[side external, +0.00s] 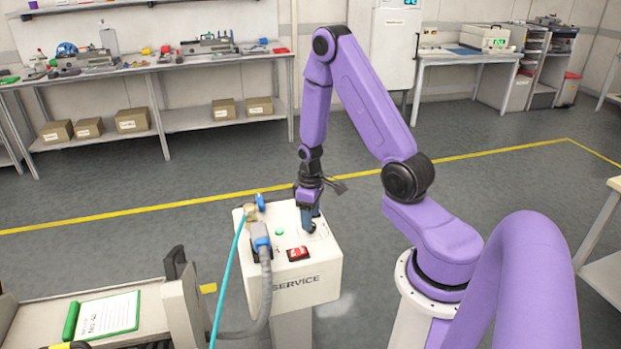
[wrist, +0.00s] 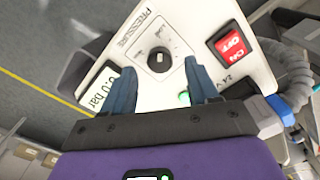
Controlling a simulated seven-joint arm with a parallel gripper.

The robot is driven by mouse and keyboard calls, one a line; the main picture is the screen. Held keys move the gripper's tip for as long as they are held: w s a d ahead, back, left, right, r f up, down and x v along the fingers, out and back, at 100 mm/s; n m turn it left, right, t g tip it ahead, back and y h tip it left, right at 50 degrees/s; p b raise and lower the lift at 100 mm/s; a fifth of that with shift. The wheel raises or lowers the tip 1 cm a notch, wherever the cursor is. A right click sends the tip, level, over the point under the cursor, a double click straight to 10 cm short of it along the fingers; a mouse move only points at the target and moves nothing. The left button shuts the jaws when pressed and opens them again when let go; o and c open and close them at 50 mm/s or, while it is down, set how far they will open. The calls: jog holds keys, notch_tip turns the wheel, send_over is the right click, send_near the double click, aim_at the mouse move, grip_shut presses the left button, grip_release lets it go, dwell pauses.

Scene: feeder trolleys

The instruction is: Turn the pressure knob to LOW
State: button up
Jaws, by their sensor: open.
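The pressure knob (wrist: 160,61) is a round dark dial with a small pale mark, under the word PRESSURE on the white service box (side external: 318,277). In the wrist view the knob lies between my two blue fingers, with a gap on each side. The fine scale print around it is too small to read. My gripper (wrist: 158,68) is open and points down at the panel; in the side view my gripper (side external: 308,226) is over the back right of the box top and hides the knob.
Beside the knob are a display (wrist: 101,92) reading about 0.0 bar, a green light (wrist: 184,98) and a red ON/OFF switch (wrist: 231,43). A grey cable (side external: 265,275) and a cyan hose (side external: 229,280) rise at the box's left. A trolley (side external: 180,310) stands at lower left.

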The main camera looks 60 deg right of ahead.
notch_tip(320, 180, up, 14)
jog(key=shift+r, duration=0.15)
dwell(0.5)
dwell(1.1)
